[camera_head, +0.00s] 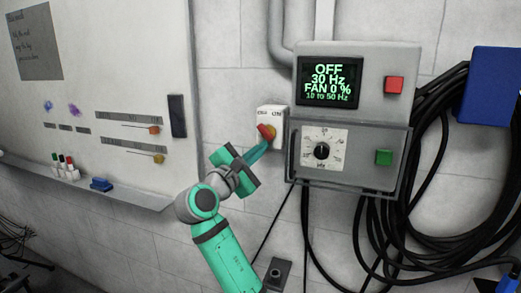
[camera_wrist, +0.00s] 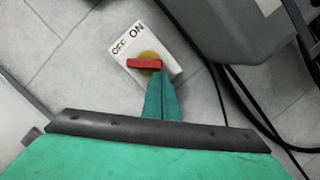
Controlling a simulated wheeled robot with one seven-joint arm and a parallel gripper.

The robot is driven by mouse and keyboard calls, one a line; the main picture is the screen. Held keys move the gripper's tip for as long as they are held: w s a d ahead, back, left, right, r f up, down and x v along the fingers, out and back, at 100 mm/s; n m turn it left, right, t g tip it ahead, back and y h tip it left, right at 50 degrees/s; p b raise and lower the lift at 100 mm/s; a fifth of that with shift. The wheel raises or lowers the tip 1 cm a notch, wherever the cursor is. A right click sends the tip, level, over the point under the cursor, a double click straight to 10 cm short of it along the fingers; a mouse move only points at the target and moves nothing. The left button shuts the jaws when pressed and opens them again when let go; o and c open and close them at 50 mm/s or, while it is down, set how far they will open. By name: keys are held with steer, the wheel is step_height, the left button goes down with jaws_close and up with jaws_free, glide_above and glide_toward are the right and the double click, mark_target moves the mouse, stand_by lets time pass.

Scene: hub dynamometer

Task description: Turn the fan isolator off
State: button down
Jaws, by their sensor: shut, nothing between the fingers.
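The fan isolator (camera_head: 270,113) is a pale plate with a yellow disc and a red bar handle on the wall, left of the grey control box. In the wrist view the isolator plate (camera_wrist: 122,38) bears OFF at left and ON at right. The red handle (camera_wrist: 144,64) slants toward the OFF side of the plate; its upper-left end also points that way in the head view (camera_head: 265,131). My gripper (camera_head: 261,146) is shut and empty, its fingertips (camera_wrist: 159,76) right beside the handle's lower-right end. I cannot tell whether they touch it.
The control box screen (camera_head: 328,82) reads OFF, 30 Hz, FAN 0 %. The box has a red button (camera_head: 394,85), a green button (camera_head: 383,158) and a black dial (camera_head: 322,151). Black cables (camera_head: 424,140) hang at right. A whiteboard (camera_head: 100,80) with a tray is at left.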

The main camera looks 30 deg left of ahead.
steer(key=s+a+f, duration=0.1)
steer(key=s+f, duration=0.1)
steer(key=s, duration=0.3)
steer(key=s+a+f, duration=0.1)
steer(key=s+f, duration=0.1)
steer(key=s, duration=0.3)
steer(key=shift+s+a+f, duration=0.25)
steer(key=shift+s, duration=0.05)
